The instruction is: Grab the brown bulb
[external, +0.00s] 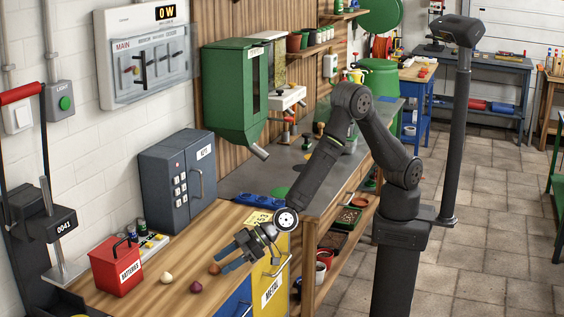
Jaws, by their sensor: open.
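The brown bulb (214,269) sits on the wooden bench top, near the bench's front edge. My gripper (222,261) is open, and its fingers point left, low over the bench. The fingertips are just right of the brown bulb. I cannot tell whether they touch it. A dark red bulb (196,287) lies in front and left of the brown one. A pale cream bulb (166,277) lies further left.
A red batteries box (116,266) stands left of the bulbs, and a dark grey keypad safe (177,180) stands behind. A yellow metal drawer (271,288) is below the bench edge. The wooden bench top (190,242) between safe and bulbs is clear.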

